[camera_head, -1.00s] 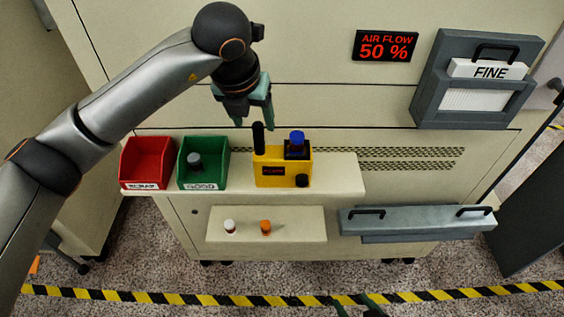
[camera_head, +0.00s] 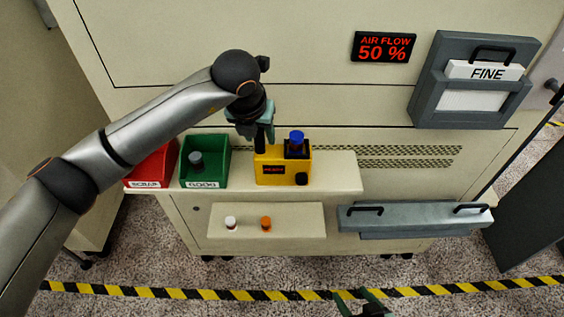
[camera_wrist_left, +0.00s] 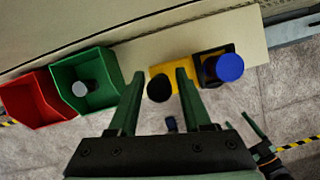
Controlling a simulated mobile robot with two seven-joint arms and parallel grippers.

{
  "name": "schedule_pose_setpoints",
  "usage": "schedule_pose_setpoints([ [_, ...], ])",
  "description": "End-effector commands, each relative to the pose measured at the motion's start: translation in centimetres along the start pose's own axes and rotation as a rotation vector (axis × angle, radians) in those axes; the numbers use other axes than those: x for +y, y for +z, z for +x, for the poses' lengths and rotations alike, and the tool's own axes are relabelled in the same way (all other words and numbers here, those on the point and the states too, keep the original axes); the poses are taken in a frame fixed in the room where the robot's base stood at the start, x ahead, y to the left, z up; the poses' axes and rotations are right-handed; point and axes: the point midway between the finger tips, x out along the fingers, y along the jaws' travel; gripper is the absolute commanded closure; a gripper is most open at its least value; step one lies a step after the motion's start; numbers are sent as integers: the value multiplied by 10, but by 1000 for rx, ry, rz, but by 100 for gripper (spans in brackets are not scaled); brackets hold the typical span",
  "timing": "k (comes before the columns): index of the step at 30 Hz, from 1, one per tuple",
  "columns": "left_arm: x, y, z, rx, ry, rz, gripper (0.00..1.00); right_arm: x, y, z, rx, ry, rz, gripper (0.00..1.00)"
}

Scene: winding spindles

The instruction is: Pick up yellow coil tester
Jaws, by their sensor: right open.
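The yellow coil tester (camera_head: 283,179) stands on the upper shelf in the head view. It has a black post-like handle, a dark socket with a blue-topped part (camera_head: 297,137) in it, and a small dark display. It also shows in the left wrist view (camera_wrist_left: 164,69). My left gripper (camera_head: 259,140) is above the tester's left side, over the handle. In the left wrist view its fingers (camera_wrist_left: 161,76) are spread apart, with the handle's black top (camera_wrist_left: 160,90) between them; contact does not show. My right gripper (camera_head: 362,297) is open and empty at the bottom edge, far from the tester.
Left of the tester are a green bin (camera_head: 217,166) holding a grey part (camera_head: 196,161) and a red bin (camera_head: 158,166). A lower shelf (camera_head: 289,235) bears white (camera_head: 230,223) and orange (camera_head: 266,223) pieces. A grey drawer-like panel (camera_head: 416,219) juts out at right.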

Motion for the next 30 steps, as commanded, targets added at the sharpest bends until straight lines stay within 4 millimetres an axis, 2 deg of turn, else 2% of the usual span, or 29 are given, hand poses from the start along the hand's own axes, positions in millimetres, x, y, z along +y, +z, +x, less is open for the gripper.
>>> schedule_pose_setpoints([
  [2,0,0,0,0,0,0,62,0,0,0,0,0,0,26],
  [12,0,0,-1,-1,0,0,100,0,0,0,0,0,0,26],
  [30,0,0,-1,-1,0,0,100,0,0,0,0,0,0,26],
])
